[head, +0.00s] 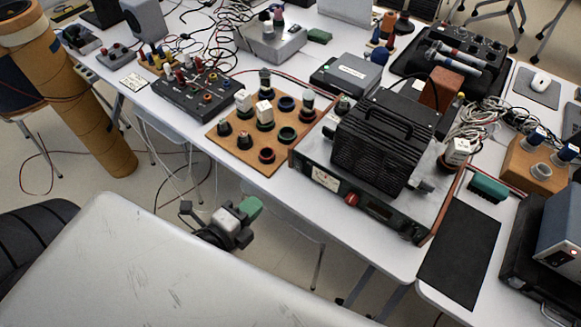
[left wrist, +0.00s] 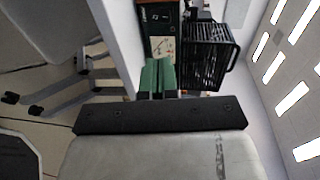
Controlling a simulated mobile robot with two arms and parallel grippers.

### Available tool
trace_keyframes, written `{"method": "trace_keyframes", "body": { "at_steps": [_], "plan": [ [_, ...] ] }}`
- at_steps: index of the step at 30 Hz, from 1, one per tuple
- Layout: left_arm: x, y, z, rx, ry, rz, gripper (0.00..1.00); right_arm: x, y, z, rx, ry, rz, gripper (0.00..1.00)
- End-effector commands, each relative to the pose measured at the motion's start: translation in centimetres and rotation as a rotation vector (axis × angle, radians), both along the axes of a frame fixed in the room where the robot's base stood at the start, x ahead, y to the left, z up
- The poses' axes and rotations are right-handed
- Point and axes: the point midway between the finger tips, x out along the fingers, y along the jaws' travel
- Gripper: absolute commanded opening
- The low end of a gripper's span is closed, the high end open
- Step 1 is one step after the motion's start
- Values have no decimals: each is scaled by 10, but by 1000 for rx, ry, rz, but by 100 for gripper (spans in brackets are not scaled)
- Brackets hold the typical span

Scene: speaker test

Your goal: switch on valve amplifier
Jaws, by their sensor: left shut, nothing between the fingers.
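The valve amplifier stands on the white table in the head view, with a black ribbed cage (head: 375,150) on top and a dark front panel (head: 380,212). The panel carries a pale meter (head: 326,180), a red knob (head: 351,199) and a dark knob near its right end. My left gripper (head: 249,208) has green fingertips, shut and empty, in front of the table edge, left of the panel and apart from it. In the left wrist view the green fingertips (left wrist: 157,65) lie together, with the meter (left wrist: 162,48) and cage (left wrist: 207,55) beyond. My right gripper is not in view.
A wooden board (head: 225,140) with knobs and sockets stands left of the amplifier. A black mat (head: 460,250) lies to the right. White cables (head: 480,125) bunch behind it. The space before the front panel looks clear.

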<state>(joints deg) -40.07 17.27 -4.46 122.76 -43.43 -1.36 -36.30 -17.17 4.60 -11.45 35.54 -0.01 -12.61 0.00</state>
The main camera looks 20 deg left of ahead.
Motion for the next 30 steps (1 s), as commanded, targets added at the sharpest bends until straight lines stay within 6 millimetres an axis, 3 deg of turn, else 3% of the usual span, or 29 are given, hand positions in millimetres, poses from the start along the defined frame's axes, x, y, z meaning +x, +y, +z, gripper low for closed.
{"method": "trace_keyframes", "body": {
  "at_steps": [6,11,24,30],
  "plan": [
    [2,0,0,-2,0,0,0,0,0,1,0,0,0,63],
    [17,-3,-2,-3,-3,0,0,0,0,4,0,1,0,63],
    [100,-20,-16,-3,-1,1,0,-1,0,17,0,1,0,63],
    [126,-26,-12,-3,1,2,0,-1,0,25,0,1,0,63]
  ]
}}
